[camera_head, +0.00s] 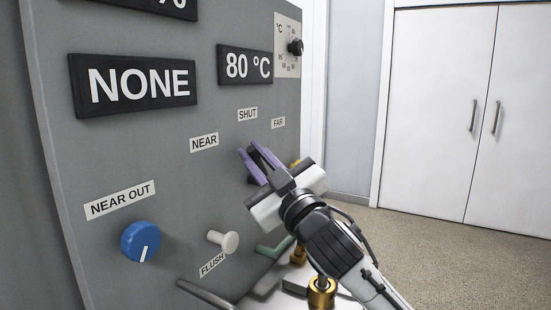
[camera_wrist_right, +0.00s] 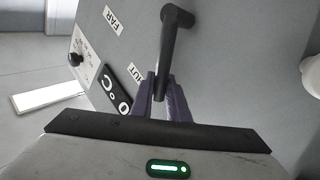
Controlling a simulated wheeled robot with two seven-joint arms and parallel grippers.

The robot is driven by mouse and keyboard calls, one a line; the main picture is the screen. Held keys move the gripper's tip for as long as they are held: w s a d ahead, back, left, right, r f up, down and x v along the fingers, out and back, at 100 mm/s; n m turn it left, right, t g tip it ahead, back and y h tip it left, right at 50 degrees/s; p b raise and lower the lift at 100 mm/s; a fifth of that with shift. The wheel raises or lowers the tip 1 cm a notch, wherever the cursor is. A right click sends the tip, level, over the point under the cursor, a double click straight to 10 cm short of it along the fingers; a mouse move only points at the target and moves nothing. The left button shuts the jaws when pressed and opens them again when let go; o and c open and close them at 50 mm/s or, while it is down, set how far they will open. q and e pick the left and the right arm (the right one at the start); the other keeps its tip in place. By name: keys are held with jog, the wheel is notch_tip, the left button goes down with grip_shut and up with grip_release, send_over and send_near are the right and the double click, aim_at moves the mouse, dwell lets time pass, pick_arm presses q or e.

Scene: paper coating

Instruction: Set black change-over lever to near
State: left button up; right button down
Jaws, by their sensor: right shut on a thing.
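The black change-over lever (camera_wrist_right: 172,50) shows in the right wrist view as a dark bar running from a round end at the top down between my purple fingers. My right gripper (camera_wrist_right: 163,98) is shut on its lower end. In the head view my right gripper (camera_head: 258,160) is at the grey panel, below the SHUT label (camera_head: 247,114) and to the right of the NEAR label (camera_head: 204,142). The FAR label (camera_head: 278,123) is to its upper right. The lever is mostly hidden behind the gripper there. My left gripper is not in view.
The panel also carries a blue knob (camera_head: 141,242), a cream FLUSH knob (camera_head: 224,241), and signs reading NONE (camera_head: 139,86) and 80 °C (camera_head: 248,65). A green handle (camera_head: 272,249) is below my gripper. White cupboard doors (camera_head: 452,110) and open floor are to the right.

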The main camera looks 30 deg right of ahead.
jog(key=shift+s+a+f+n+t+y+b, duration=0.3)
jog(key=shift+a+f+n+y+b, duration=0.25)
jog(key=shift+n, duration=0.45)
jog(key=shift+n+y, duration=0.25)
jog(key=shift+n, duration=0.05)
jog(key=shift+f, duration=0.1)
jog(key=c, duration=1.7)
grip_release()
jog(key=shift+s, duration=0.1)
jog(key=b+v, duration=0.2)
jog(key=v, duration=0.8)
jog(key=shift+f, duration=0.1)
